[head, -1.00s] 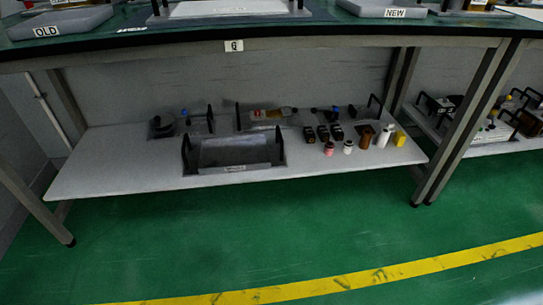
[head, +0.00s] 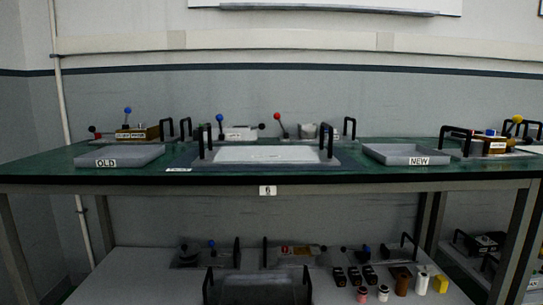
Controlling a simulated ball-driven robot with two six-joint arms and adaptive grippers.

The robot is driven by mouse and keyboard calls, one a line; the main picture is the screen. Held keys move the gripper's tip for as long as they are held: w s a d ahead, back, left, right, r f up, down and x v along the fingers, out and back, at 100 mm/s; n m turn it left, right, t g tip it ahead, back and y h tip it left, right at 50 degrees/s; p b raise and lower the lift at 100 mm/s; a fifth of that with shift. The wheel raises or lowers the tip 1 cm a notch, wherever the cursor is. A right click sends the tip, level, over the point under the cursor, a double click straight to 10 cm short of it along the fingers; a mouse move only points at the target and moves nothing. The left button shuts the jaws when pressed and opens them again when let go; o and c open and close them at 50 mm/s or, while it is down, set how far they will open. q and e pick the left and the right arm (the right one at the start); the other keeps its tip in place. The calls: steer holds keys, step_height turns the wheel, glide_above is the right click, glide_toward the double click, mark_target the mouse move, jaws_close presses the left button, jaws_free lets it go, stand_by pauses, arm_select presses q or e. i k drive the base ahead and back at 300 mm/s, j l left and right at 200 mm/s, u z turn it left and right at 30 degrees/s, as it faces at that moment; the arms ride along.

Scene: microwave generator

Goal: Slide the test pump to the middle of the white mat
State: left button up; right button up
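The white mat (head: 268,154) lies in the middle of the green bench top, in a grey frame with upright black handles at both ends. It looks bare. I cannot tell which device is the test pump. Behind the mat stand a brass block (head: 137,132) with a blue-knobbed lever at left, a white device (head: 240,132) with a blue knob beside it, and a grey device (head: 306,131) near a red-knobbed lever. Their labels are too small to read. Neither of my grippers is in view.
A grey tray marked OLD (head: 118,155) is left of the mat and a tray marked NEW (head: 407,154) is right; both look empty. Another brass device (head: 490,146) stands at far right. The lower shelf (head: 140,275) holds small bottles and a black-handled frame.

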mark_target(486, 141)
steer(key=z, duration=1.35)
